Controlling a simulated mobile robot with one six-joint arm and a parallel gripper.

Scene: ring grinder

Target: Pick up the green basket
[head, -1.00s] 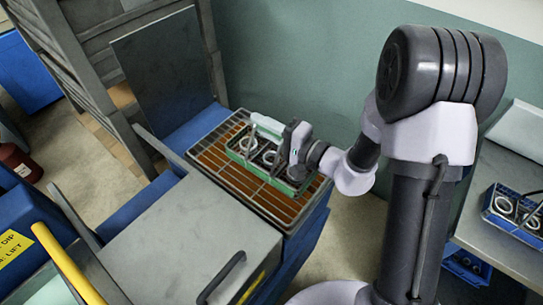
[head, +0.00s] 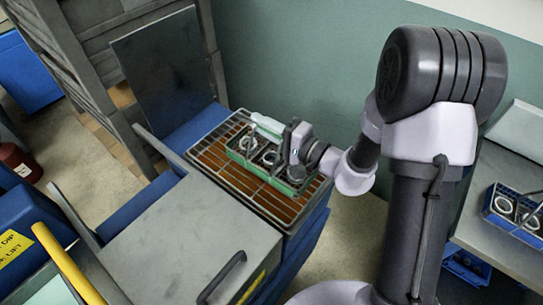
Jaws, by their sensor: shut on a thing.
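The green basket (head: 242,158) sits on the brown slatted rack (head: 215,172) of the blue machine, in the middle of the head view. It holds a few metal rings and has a thin grey handle rising above it. My gripper (head: 264,133) reaches in from the right, over the basket, and is shut on its handle. The gripper's wrist hides the right part of the basket. I cannot see a clear gap between basket and rack.
A grey lidded box (head: 180,235) with a dark handle stands in front of the rack. An upright dark panel (head: 165,65) is behind it to the left. A blue basket with rings (head: 512,212) sits on the bench at right. A yellow bar (head: 68,262) is at lower left.

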